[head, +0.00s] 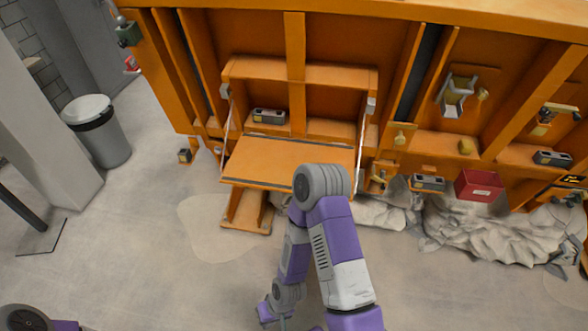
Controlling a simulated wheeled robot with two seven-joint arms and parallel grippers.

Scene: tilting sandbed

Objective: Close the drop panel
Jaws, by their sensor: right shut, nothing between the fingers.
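The drop panel (262,155) is an orange flap on the front of the large orange sandbed frame. It is folded down and sticks out roughly level, with a thin stay at each side running up to the frame. My right arm's elbow overlaps its front right corner. My right gripper (282,324) is low at the bottom edge of the head view, nearer to me than the panel and apart from it. It is shut and empty, and its tips are small and partly cut off. My left gripper is out of view; only part of my left arm shows at the bottom left.
An orange step-like support (247,211) is below the panel. A grey block (268,116) sits in the recess behind it. A red box (479,186) and pale rubble (480,235) are at the right. A grey bin (101,136) stands at the left. The floor in front is clear.

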